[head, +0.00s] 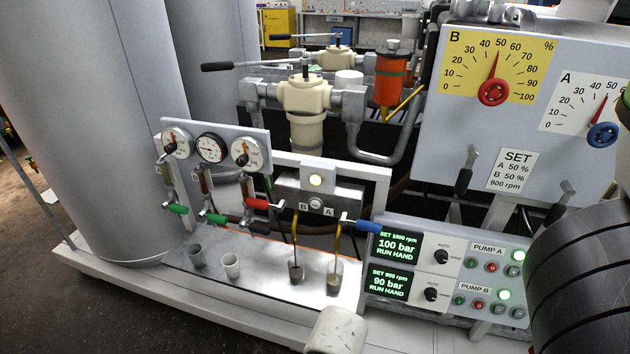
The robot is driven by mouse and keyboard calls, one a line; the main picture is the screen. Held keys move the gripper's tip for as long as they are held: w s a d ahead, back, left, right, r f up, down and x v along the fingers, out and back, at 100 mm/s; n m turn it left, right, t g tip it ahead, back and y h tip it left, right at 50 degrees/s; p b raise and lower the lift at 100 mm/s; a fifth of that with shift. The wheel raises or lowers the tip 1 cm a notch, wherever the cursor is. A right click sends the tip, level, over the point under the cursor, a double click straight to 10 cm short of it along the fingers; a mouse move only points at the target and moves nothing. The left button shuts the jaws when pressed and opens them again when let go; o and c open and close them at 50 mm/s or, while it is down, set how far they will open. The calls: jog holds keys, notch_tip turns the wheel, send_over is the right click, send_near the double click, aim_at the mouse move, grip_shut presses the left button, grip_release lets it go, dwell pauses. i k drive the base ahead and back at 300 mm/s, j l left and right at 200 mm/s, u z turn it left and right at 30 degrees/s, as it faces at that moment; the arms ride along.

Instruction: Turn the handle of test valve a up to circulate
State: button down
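The test valve block (318,195) stands in the middle, with small plates marked B and A on its front. The blue handle (368,227) on the A side points out to the right, nearly level. The red handle (257,204) on the B side points out to the left, nearly level. A yellow bent spout hangs below each side, over a small cup: the A cup (334,282) and the B cup (296,272). My gripper is not in view; a dark ribbed part of my arm shows at the lower right.
A gauge panel (214,146) with green-handled taps stands left of the block. The pump control box (445,270) sits close right of the blue handle. Two empty-looking cups (231,266) stand on the tray (215,287). A large grey drum (95,120) fills the left.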

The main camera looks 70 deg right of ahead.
aim_at(368, 226)
jog(key=z, duration=1.3)
jog(key=j+u, duration=0.35)
jog(key=i+j+u, duration=0.15)
jog(key=u, duration=0.2)
